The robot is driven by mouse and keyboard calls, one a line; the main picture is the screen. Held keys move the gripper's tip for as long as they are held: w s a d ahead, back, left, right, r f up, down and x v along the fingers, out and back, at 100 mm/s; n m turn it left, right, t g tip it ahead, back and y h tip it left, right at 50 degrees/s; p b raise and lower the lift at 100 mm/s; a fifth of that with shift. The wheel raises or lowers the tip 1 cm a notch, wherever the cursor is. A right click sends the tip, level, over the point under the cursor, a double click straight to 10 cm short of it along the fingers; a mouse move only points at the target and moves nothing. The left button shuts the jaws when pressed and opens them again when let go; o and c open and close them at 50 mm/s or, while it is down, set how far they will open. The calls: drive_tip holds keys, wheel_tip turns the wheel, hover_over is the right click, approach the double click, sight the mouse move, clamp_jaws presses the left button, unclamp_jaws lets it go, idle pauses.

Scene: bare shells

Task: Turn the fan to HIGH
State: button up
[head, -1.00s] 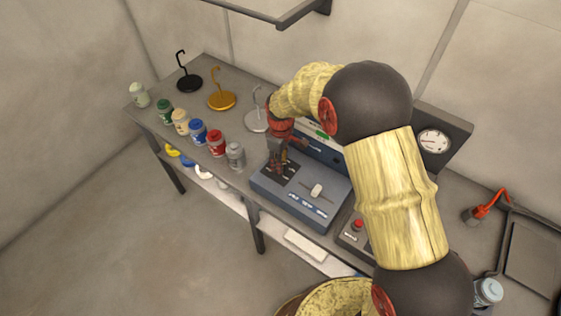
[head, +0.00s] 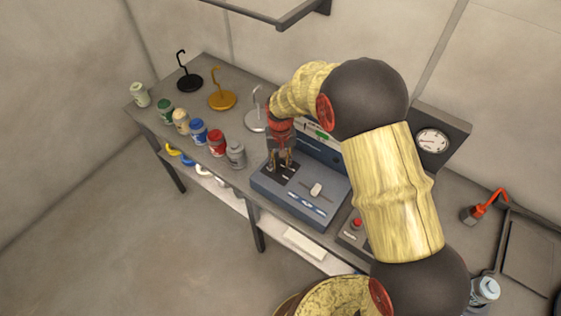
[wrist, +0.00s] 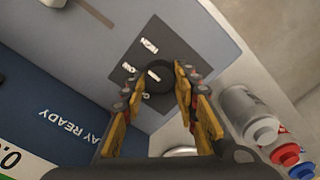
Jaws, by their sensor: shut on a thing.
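The blue-grey control unit (head: 331,204) stands on the bench. A round black knob (wrist: 158,76) sits on its dark plate (wrist: 150,50), with small white labels around it. One label seems to read HIGH; the others are too blurred to read surely. My gripper (head: 279,164) points down at this plate, and in the wrist view its yellow-padded fingers (wrist: 155,84) are on both sides of the knob, shut on it. In the head view the fingers hide the knob. No fan can be made out.
A pale slider (head: 316,188) sits right of the plate. A small box with a red button (head: 357,223) is farther right. Several bottles, including a grey one (head: 236,155), stand close left. A hook stand (head: 255,122) is behind. A gauge (head: 432,142) stands at the back right.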

sight(280, 164)
drive_tip(key=m, duration=0.5)
drive_tip(key=shift+m, duration=0.4)
idle(0.3)
drive_tip(key=o, duration=1.2)
drive_tip(key=shift+c, duration=0.2)
wheel_tip(280, 164, up, 12)
